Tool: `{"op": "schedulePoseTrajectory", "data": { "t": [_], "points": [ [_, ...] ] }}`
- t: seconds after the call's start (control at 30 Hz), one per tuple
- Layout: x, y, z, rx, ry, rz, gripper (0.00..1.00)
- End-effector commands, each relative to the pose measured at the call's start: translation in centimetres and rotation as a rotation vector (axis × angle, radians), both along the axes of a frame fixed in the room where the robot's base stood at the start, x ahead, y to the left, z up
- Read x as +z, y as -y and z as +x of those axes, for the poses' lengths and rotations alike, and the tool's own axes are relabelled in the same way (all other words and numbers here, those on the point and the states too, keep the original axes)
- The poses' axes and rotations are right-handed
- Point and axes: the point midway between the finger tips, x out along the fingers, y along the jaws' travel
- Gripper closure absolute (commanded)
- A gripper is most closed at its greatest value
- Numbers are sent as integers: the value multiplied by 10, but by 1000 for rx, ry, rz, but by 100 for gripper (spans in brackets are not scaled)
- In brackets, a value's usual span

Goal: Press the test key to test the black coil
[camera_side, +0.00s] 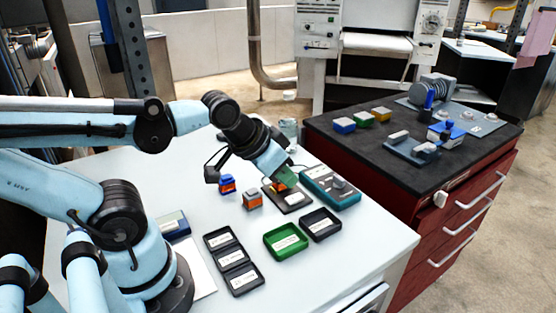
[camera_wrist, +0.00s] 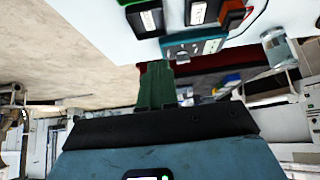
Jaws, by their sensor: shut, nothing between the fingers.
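My gripper (camera_side: 287,179) is shut and empty, its green fingers together, low over the black test base (camera_side: 295,209). In the wrist view its fingers (camera_wrist: 157,78) point toward the table items. A coil block with an orange body and dark top (camera_wrist: 232,15) sits on the base, mostly hidden by my gripper in the side view. The white key (camera_side: 293,198) is beside it on the base, and also shows in the wrist view (camera_wrist: 198,12). I cannot tell whether the fingertips touch anything. A teal meter (camera_side: 330,187) stands right of the base.
A blue-and-orange block (camera_side: 227,184) and a grey-and-orange block (camera_side: 252,200) stand left of the base. A green tray (camera_side: 286,242), a black tray (camera_side: 320,225) and a black three-part tray (camera_side: 233,260) lie nearer. A dark bench (camera_side: 375,150) with other devices stands right.

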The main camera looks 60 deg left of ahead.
Motion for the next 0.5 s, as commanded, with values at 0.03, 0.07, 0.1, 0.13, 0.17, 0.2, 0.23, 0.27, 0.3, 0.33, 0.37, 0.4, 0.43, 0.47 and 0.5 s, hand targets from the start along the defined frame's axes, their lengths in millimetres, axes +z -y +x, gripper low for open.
{"op": "schedulePoseTrajectory", "data": {
  "t": [0.03,0.07,0.1,0.13,0.17,0.2,0.23,0.27,0.3,0.33,0.37,0.4,0.43,0.47,0.5],
  "points": [
    [0,0,0,1,0,-1,100],
    [0,0,0,1,0,-1,100],
    [0,0,0,1,0,-1,100],
    [0,0,0,1,-1,-1,100],
    [0,0,1,1,-3,-1,100],
    [1,-1,1,1,-8,0,100],
    [2,-2,2,3,-14,2,100],
    [3,-3,3,3,-21,3,100],
    [5,-4,5,5,-35,5,100],
    [6,-5,7,6,-48,7,100],
    [8,-7,9,7,-63,8,100],
    [11,-9,12,8,-86,11,100],
    [12,-11,14,9,-105,15,100],
    [14,-13,17,10,-124,18,100],
    [17,-16,20,12,-152,20,100]
  ]
}}
